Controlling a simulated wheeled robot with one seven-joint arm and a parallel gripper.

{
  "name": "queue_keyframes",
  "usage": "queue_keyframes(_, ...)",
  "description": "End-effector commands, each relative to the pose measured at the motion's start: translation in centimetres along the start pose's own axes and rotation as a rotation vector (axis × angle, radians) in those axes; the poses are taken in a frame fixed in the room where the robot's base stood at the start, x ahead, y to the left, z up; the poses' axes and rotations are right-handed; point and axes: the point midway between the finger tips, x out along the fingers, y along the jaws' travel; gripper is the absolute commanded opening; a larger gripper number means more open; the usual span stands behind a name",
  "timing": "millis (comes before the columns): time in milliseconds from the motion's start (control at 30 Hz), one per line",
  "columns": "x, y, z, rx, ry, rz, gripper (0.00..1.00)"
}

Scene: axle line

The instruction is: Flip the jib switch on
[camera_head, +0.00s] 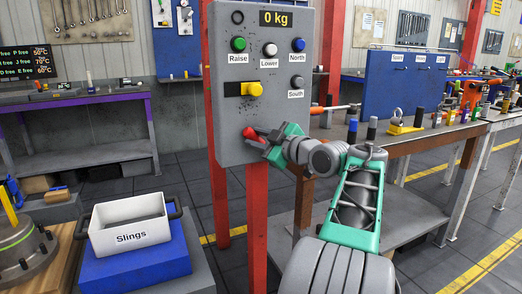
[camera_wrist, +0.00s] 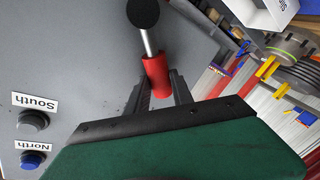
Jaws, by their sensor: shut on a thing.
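The grey control panel (camera_head: 265,60) stands upright on red posts in the head view. A lever switch with a red grip (camera_head: 250,133) sits low on its face; no label for it can be read. In the wrist view its black round end (camera_wrist: 142,12), metal shaft (camera_wrist: 150,42) and red grip (camera_wrist: 157,76) show. My gripper (camera_head: 268,146) is at the lower part of the panel, with its fingers shut on the red grip. In the wrist view the two dark fingers (camera_wrist: 160,88) lie on either side of the grip.
Above the lever are a yellow knob (camera_head: 254,89), the South button (camera_head: 298,82) and the Raise, Lower and North buttons. A workbench (camera_head: 420,140) with tools stands to the right. A white Slings bin (camera_head: 130,225) on a blue block is at lower left.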

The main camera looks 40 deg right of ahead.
Motion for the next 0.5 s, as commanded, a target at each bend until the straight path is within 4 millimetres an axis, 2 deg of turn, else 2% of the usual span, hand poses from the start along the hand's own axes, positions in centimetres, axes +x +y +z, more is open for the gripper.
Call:
queue_keyframes(33,0.12,-0.56,0.30,-0.022,-0.004,-0.004,0.00)
queue_keyframes(400,0.13,-0.41,-0.09,-0.043,-0.011,-0.009,0.00)
queue_keyframes(433,0.13,-0.41,-0.10,-0.043,-0.011,-0.009,0.30)
queue_keyframes(500,0.13,-0.41,-0.09,-0.042,-0.011,-0.009,0.36)
